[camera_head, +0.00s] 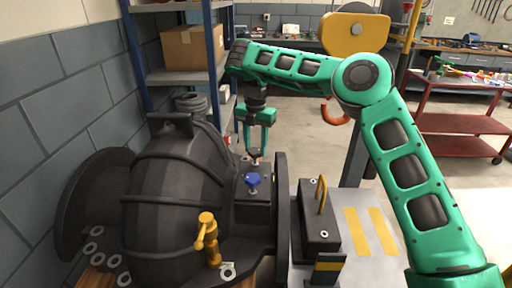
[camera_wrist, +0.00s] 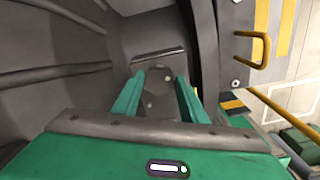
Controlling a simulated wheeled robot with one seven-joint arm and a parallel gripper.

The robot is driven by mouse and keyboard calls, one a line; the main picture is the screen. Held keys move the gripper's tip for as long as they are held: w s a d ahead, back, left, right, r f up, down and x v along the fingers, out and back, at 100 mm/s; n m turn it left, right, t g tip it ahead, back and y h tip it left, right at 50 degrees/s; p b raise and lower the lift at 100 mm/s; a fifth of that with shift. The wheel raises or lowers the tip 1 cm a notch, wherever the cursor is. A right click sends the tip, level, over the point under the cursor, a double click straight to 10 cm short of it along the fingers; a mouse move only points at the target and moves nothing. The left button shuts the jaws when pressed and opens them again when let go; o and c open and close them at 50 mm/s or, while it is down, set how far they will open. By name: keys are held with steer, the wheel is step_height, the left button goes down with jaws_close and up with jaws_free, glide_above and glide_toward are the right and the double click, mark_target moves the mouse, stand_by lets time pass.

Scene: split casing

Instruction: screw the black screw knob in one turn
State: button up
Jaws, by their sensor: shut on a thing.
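The black screw knob (camera_head: 254,154) is a small dark piece on the flat block of the dark casing (camera_head: 180,190). It is mostly hidden by the fingers in the head view. My green gripper (camera_head: 256,150) points down from above, with its fingertips closed around the knob. In the wrist view my gripper's two fingers (camera_wrist: 160,100) stand on either side of the dark knob (camera_wrist: 158,82). Its outline blends with the grey block behind, so how far it is screwed in cannot be told.
A blue knob (camera_head: 252,181) stands just in front of my gripper on the same block. A yellow valve handle (camera_head: 207,236) rises at the casing's front. A dark block with a yellow handle (camera_head: 321,195) stands to the right. Shelving (camera_head: 180,75) is behind.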

mark_target(254, 150)
steer(key=o, duration=1.1)
steer(key=shift+a, duration=0.3)
steer(key=shift+c, duration=0.2)
steer(key=shift+d, duration=0.1)
step_height(254, 150, up, 11)
steer(key=shift+f, duration=0.1)
